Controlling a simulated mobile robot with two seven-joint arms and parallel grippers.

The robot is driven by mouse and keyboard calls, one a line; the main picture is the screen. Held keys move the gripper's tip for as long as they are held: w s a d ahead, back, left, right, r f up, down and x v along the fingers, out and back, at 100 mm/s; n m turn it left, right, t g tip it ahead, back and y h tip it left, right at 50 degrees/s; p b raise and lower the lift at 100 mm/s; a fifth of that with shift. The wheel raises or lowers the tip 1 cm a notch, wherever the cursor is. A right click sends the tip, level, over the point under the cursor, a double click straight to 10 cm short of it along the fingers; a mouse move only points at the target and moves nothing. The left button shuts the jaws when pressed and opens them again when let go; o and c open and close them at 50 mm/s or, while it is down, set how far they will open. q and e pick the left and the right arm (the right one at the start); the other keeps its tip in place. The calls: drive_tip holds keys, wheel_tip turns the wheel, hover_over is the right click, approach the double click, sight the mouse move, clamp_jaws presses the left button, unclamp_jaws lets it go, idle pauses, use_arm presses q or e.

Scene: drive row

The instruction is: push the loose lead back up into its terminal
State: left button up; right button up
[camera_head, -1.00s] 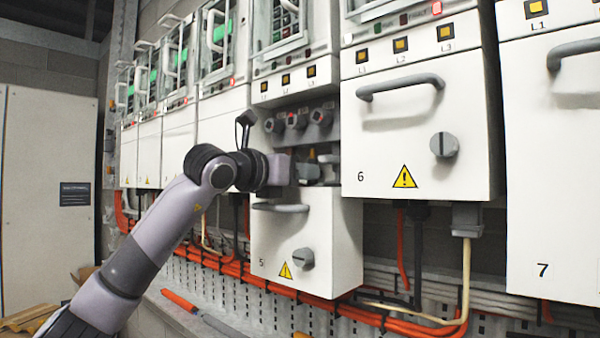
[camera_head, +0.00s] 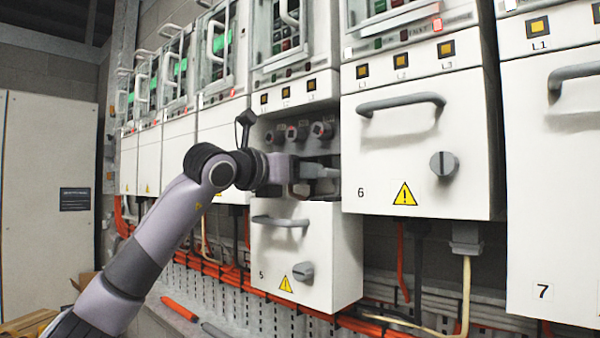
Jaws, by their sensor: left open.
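My left gripper (camera_head: 322,171) is inside the open bay of unit 5, seen side-on. Its grey fingers point right, just below a row of three dark round terminals (camera_head: 297,132). The fingers overlap in this view, but they are open. I cannot make out the loose lead; the gripper and the shadow of the bay may hide it. The white front cover (camera_head: 285,252) of unit 5 sits low, below the bay, with its handle and knob showing. My right gripper is not in view.
The closed cover of unit 6 (camera_head: 415,150), with a grey handle (camera_head: 400,104) and knob, stands close to the right of the bay. Orange cables (camera_head: 235,268) run along a slotted tray below. An orange-handled tool (camera_head: 180,308) lies on the ledge.

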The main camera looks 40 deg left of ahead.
use_arm(q)
drive_tip(key=shift+s+a+b, duration=0.15)
drive_tip(key=shift+s+b, duration=0.3)
drive_tip(key=shift+s, duration=1.35)
drive_tip(key=shift+s+a+b, duration=0.15)
drive_tip(key=shift+s+b, duration=0.25)
drive_tip(key=shift+s, duration=1.4)
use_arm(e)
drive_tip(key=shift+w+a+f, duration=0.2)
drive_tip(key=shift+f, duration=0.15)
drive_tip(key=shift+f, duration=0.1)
